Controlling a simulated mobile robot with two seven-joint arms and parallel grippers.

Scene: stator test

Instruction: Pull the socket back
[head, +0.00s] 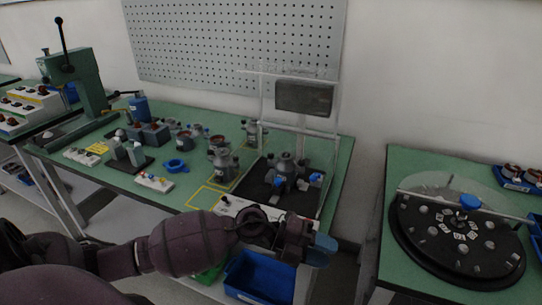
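A test station with a clear guard frame (261,110) stands at the right end of the green bench. Inside it, a grey metal stator (287,163) sits on a dark mat. Small blue parts, one on the left (279,182) and one on the right (316,179), sit in front of it; I cannot tell which is the socket. My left gripper (318,246) is at the bench's front edge, in front of and below the station, apart from the blue parts. Its fingers are too small and dark to tell open from shut. My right gripper is not in view.
A white control strip (240,206) lies along the station's front, partly behind my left arm. A blue bin (262,280) is below the bench edge. More stators (222,165) and a blue ring (175,165) stand to the left. A round dial table (440,262) is at right.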

